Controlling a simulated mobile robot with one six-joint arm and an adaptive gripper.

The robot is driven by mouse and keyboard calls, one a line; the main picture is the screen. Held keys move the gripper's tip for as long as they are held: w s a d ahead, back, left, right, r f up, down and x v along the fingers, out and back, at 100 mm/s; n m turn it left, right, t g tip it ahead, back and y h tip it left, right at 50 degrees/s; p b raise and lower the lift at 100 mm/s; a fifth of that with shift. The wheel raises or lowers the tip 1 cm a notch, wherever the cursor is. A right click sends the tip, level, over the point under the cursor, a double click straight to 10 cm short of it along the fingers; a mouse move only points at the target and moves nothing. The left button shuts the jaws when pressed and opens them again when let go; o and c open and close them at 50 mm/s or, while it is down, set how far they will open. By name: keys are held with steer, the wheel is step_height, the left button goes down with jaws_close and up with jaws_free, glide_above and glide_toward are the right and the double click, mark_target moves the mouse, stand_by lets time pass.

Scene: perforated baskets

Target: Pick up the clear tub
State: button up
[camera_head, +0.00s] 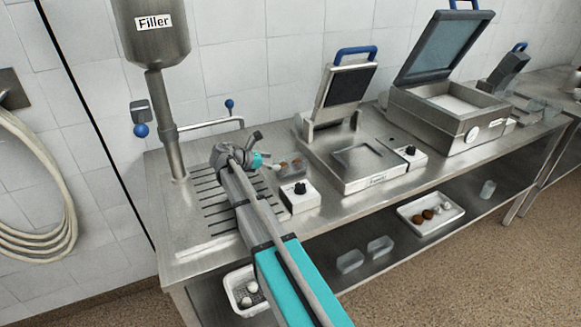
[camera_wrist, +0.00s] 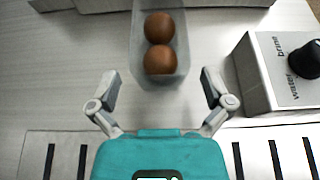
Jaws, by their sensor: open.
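A clear tub (camera_wrist: 162,82) holds two brown eggs (camera_wrist: 160,43), one behind the other, and stands on the steel worktop. In the head view the tub (camera_head: 291,168) is small, just past my gripper (camera_head: 266,152). In the wrist view my gripper (camera_wrist: 159,88) is open and empty, with one finger on each side of the tub's near end. A gap shows between each fingertip and the tub walls. The tub's far end runs up to the top of the wrist view.
A control box with a black knob (camera_wrist: 274,72) stands close to the right of the tub. A slotted drain (camera_head: 207,195) lies at the left. Other clear tubs (camera_head: 350,262) and a white tray (camera_head: 431,225) sit on the lower shelf. A filler column (camera_head: 163,115) rises at the left.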

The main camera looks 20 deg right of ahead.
mark_target(281, 161)
steer(key=shift+b+x, duration=0.8)
steer(key=shift+x, duration=1.55)
steer(key=shift+w, duration=0.1)
steer(key=c, duration=0.8)
steer(key=shift+r, duration=0.15)
step_height(281, 161, up, 3)
steer(key=p, duration=0.3)
steer(key=shift+f, duration=0.2)
steer(key=s+a+r+p, duration=0.2)
steer(key=s+r+p, duration=0.8)
steer(key=s, duration=0.4)
steer(key=shift+a, duration=0.2)
steer(key=shift+w, duration=0.1)
